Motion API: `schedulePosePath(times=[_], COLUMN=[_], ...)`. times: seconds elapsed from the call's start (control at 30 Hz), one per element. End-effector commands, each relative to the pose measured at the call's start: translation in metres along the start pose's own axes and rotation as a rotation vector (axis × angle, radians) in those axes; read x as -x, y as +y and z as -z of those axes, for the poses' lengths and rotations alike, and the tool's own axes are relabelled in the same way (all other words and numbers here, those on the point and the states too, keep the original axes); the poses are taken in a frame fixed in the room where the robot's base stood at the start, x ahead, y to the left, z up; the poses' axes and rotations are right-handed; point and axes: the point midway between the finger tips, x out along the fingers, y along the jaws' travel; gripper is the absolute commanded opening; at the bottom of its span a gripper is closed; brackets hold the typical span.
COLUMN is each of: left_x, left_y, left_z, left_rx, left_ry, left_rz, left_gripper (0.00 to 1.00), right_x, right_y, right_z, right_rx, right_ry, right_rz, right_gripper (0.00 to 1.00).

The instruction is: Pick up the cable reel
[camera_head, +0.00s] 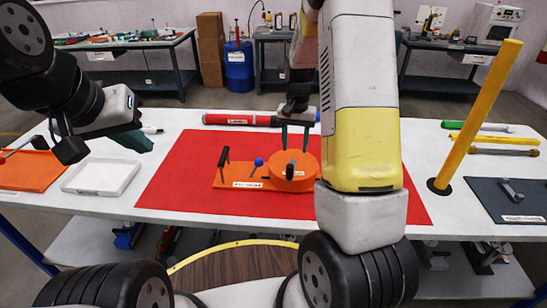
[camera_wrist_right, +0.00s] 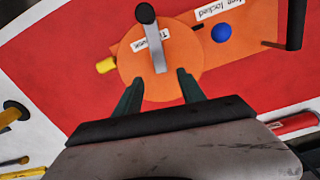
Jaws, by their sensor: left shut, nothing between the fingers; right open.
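The orange round drum (camera_head: 304,184), which looks like the cable reel, sits at the right end of an orange base plate on the red mat. A grey crank arm with a black knob lies across its top; this also shows on the drum in the right wrist view (camera_wrist_right: 187,62). My right gripper (camera_head: 295,138) is open above the drum's far side. In the right wrist view its green fingertips (camera_wrist_right: 160,76) overlap the drum, one on each side of the crank's end; contact cannot be told. My left gripper (camera_head: 136,139) is shut and empty, above the table at the left.
The base plate carries an upright black handle (camera_head: 223,164) and a blue knob (camera_head: 259,162). A red tube (camera_head: 240,120) lies behind the drum. A tall yellow post (camera_head: 470,130) stands at the right. A white tray (camera_head: 103,177) is at the left. My right arm hides the mat's right part.

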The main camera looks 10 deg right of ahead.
Motion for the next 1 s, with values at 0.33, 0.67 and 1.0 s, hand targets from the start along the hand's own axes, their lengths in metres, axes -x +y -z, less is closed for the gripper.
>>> schedulePosePath(times=[0.33, 0.67, 1.0], left_x=[0.000, 0.000, 0.000], left_y=[0.000, 0.000, 0.000], left_z=[0.000, 0.000, 0.000], left_rx=[0.000, 0.000, 0.000], left_ry=[0.000, 0.000, 0.000], left_rz=[0.000, 0.000, 0.000], left_gripper=[0.00, 0.00, 0.00], right_x=[-0.045, -0.048, -0.047], right_y=[-0.002, -0.002, -0.002], right_z=[-0.003, -0.002, -0.002], right_rx=[0.001, 0.001, 0.001], right_ry=[0.000, 0.002, 0.002], right_rz=[0.000, 0.001, 0.001], right_gripper=[0.47, 0.34, 0.00])
